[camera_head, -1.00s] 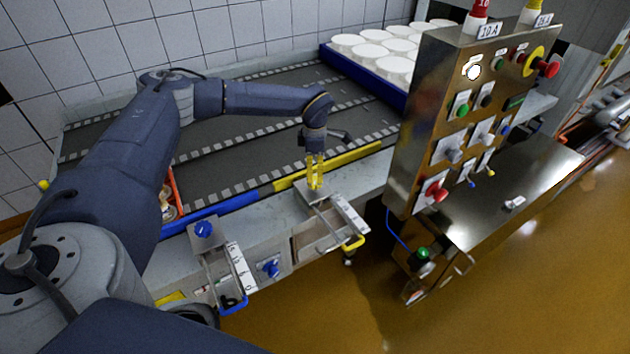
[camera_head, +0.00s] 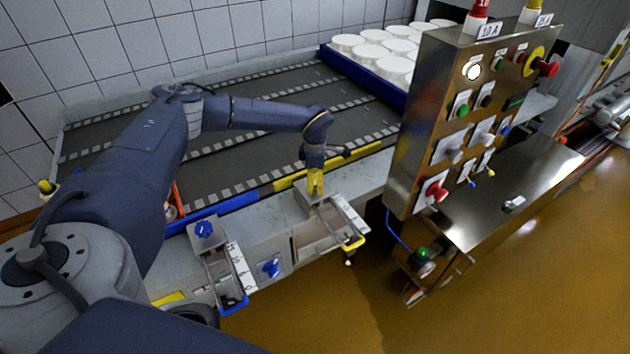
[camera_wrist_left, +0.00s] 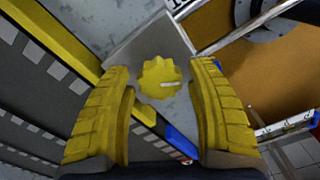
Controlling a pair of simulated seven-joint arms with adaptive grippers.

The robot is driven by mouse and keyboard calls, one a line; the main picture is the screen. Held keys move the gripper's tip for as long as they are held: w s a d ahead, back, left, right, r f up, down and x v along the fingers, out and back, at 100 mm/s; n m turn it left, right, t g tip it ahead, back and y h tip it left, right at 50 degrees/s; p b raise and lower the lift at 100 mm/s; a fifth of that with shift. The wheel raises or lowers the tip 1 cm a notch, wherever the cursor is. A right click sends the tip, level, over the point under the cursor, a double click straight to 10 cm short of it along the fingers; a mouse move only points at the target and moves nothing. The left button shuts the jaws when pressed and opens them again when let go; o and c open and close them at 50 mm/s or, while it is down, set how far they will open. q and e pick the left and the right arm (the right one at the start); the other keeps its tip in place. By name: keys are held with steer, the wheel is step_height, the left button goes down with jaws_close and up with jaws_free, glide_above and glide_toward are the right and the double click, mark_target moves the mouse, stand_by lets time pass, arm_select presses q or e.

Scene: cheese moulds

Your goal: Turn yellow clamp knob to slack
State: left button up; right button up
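The yellow clamp knob (camera_wrist_left: 160,78) has a scalloped edge and a pale pointer line that runs toward the right in the left wrist view. It sits on a grey metal plate (camera_wrist_left: 143,45). My left gripper (camera_head: 315,183) points down over the yellow-handled clamp (camera_head: 343,219) in the head view, and its fingers hide the knob there. In the left wrist view its two yellow ridged fingers are apart, one on each side of the knob, with gaps visible between them and the knob. My right gripper is not in view.
A similar blue clamp knob (camera_head: 204,229) stands to the left by a blue-handled clamp (camera_head: 231,306). A yellow guide rail (camera_head: 363,151) runs right behind the gripper. A steel control panel (camera_head: 425,115) stands to the right. White moulds (camera_head: 370,52) fill a blue tray at the back.

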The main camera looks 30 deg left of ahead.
arm_select(q)
steer(key=c, duration=1)
steer(key=n, duration=0.4)
steer(key=shift+n, duration=0.4)
steer(key=n, duration=1.2)
steer(key=shift+n, duration=0.3)
steer(key=n, duration=0.6)
steer(key=shift+n, duration=0.4)
